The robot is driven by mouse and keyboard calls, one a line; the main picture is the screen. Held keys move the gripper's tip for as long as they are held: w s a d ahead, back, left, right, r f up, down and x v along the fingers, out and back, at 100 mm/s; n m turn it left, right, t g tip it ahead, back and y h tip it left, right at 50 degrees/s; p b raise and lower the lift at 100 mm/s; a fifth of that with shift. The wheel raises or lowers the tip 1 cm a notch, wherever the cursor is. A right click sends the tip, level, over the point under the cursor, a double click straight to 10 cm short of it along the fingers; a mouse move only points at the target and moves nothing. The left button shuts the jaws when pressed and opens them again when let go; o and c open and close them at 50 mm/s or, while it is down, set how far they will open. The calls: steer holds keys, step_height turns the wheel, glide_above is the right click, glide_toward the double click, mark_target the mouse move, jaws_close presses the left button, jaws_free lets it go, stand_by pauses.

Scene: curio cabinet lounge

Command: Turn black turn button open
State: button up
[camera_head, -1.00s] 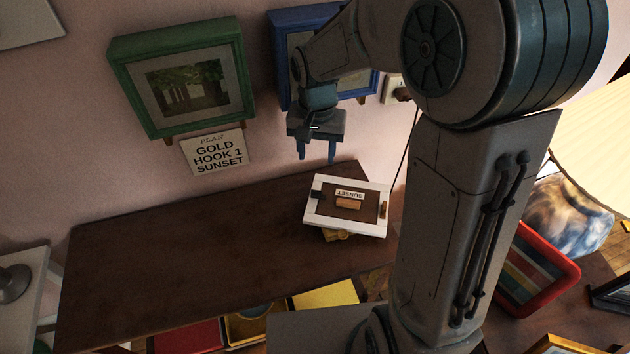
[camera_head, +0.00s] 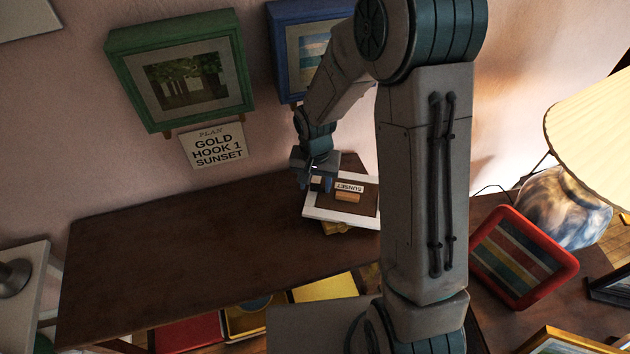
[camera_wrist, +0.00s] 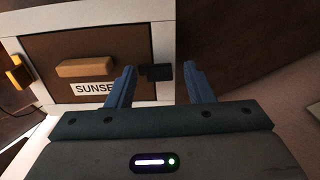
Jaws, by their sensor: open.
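The black turn button (camera_wrist: 158,72) sits on the white rim of a framed panel, at its edge. In the wrist view it lies between the two fingertips of my open gripper (camera_wrist: 160,85), and I cannot tell if either finger touches it. In the head view my gripper (camera_head: 308,188) is at the panel's left edge and hides the button. A second, yellowish turn button (camera_wrist: 17,72) is on the opposite rim.
The dark tabletop (camera_head: 190,250) is clear to the left. A red frame (camera_head: 525,258) and a lamp (camera_head: 565,205) stand at right.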

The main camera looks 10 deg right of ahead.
steer(key=c, duration=1)
steer(key=shift+n, duration=0.4)
steer(key=n, duration=0.2)
steer(key=shift+n+b, duration=0.3)
steer(key=shift+n, duration=0.1)
steer(key=n, duration=0.4)
steer(key=shift+w+d+n, duration=0.15)
steer(key=shift+w+n, duration=0.05)
steer(key=shift+n, duration=0.1)
steer(key=n+p, duration=0.1)
steer(key=n, duration=0.4)
steer(key=shift+w, duration=0.15)
steer(key=shift+w+n+p, duration=0.15)
steer(key=shift+n+p, duration=0.5)
steer(key=shift+n, duration=1.45)
